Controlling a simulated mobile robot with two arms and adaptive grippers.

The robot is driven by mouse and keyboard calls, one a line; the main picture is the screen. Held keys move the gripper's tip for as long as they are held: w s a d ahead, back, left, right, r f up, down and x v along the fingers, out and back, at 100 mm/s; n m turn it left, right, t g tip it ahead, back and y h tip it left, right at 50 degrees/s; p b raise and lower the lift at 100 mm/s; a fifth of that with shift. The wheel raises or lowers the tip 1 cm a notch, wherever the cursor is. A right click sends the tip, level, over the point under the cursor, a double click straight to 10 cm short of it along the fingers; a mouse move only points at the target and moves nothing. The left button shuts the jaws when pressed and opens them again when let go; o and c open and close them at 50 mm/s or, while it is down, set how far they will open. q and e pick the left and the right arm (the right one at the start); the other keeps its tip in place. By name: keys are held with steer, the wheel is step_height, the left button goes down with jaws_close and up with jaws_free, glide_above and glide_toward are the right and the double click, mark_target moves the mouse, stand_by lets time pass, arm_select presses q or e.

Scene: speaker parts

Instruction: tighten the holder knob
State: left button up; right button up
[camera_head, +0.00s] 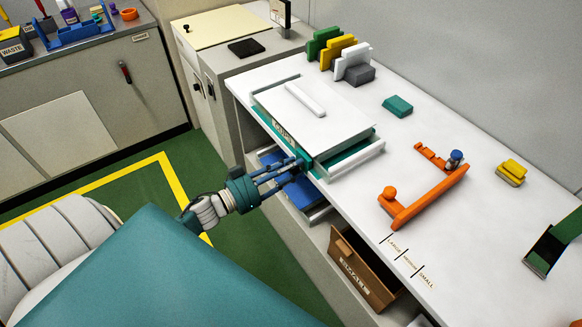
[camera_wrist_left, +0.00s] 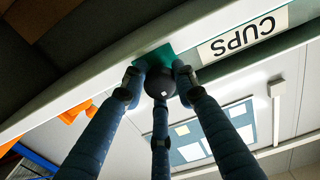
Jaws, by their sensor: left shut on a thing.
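The knob (camera_wrist_left: 160,82) is a dark round ball with a small white mark on it, set against a teal piece (camera_wrist_left: 154,58) at the edge of a white surface. My left gripper (camera_head: 298,165) reaches in from the left to the near corner of the white-and-teal stack (camera_head: 345,120) on the bench. Its three blue fingers are closed around the knob in the left wrist view. The knob is hidden behind the fingers in the head view. My right gripper is not in view.
A CUPS label (camera_wrist_left: 243,35) is beside the knob. An orange fixture (camera_head: 430,200) stands on the white bench to the right. Below the bench edge are a blue-lined drawer (camera_head: 305,195) and an open brown drawer (camera_head: 362,272). Green floor lies left of the bench.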

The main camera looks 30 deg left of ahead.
arm_select(q)
steer(key=shift+m, duration=0.3)
steer(key=m, duration=0.4)
steer(key=shift+m, duration=0.3)
steer(key=m+b, duration=0.1)
steer(key=m, duration=0.3)
steer(key=shift+f, duration=0.1)
steer(key=m+b, duration=0.1)
steer(key=m, duration=0.4)
steer(key=shift+b, duration=0.3)
steer(key=m+b, duration=0.1)
steer(key=m, duration=0.3)
steer(key=shift+m+b, duration=0.3)
steer(key=o, duration=1.2)
steer(key=shift+s, duration=0.1)
steer(key=shift+c, duration=0.2)
